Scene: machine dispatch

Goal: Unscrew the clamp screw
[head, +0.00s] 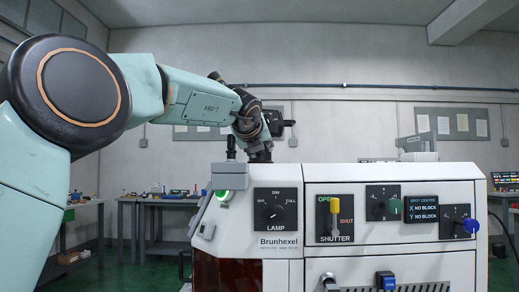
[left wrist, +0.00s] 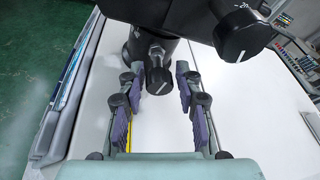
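The clamp screw appears to be the small black knob (left wrist: 158,76) with a white line on its end, in the left wrist view. It sits on a dark fitting above the white top of the machine (head: 390,173). My left gripper (left wrist: 156,90) is open, its purple-padded fingers on either side of this knob. Gaps show between pads and knob, so it does not look gripped. In the head view my left gripper (head: 252,128) is at the dark fitting on the machine's top; its fingertips are hard to make out. My right gripper is not in view.
A larger black knob (left wrist: 243,32) with a white line stands close to the upper right in the left wrist view. The front panel has a lamp dial (head: 269,213) and a yellow shutter lever (head: 334,216). A workbench (head: 165,199) stands behind at the left.

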